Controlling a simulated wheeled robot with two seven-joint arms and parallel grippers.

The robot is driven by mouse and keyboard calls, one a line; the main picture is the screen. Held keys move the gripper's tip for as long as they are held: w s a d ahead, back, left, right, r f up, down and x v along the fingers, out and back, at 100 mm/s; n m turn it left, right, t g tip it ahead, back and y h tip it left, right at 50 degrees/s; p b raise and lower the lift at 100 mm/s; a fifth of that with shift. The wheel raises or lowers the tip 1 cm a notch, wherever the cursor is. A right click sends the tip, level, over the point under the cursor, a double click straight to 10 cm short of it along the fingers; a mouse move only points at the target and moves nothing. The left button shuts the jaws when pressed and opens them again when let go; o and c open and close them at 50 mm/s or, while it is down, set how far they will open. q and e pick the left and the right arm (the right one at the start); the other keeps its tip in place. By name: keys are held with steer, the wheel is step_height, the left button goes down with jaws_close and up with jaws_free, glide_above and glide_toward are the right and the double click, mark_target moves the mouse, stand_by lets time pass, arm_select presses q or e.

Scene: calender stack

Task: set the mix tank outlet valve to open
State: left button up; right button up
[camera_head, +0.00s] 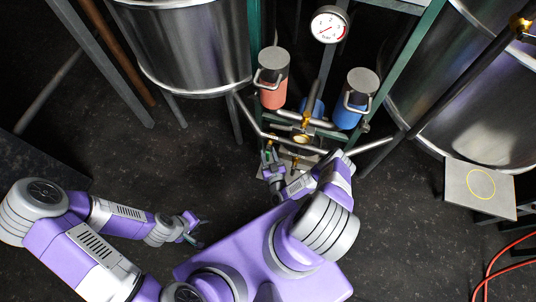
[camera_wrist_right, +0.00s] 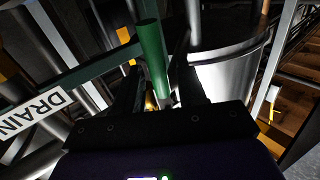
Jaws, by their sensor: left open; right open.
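A green valve handle (camera_wrist_right: 152,60) stands between the two dark fingers of my right gripper (camera_wrist_right: 155,70) in the right wrist view, with brass (camera_wrist_right: 150,102) at its base. The fingers are open, with a gap on either side of the handle; I cannot tell whether either touches it. In the head view my right gripper (camera_head: 268,158) is at the pipework below the red canister, and the handle is small there. Which tank the valve serves cannot be told. My left gripper (camera_head: 191,224) is open and empty over the dark floor.
A steel tank (camera_head: 190,50) stands at upper left, another (camera_head: 480,110) at right. A red canister (camera_head: 273,92), a blue canister (camera_head: 349,112) and a gauge (camera_head: 329,25) crowd the pipes. A DRAIN label (camera_wrist_right: 32,113) shows in the wrist view. A plate (camera_head: 480,188) lies at right.

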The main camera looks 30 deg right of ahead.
steer(key=shift+w, duration=0.1)
jaws_close()
steer(key=shift+r, duration=0.1)
stand_by(0.3)
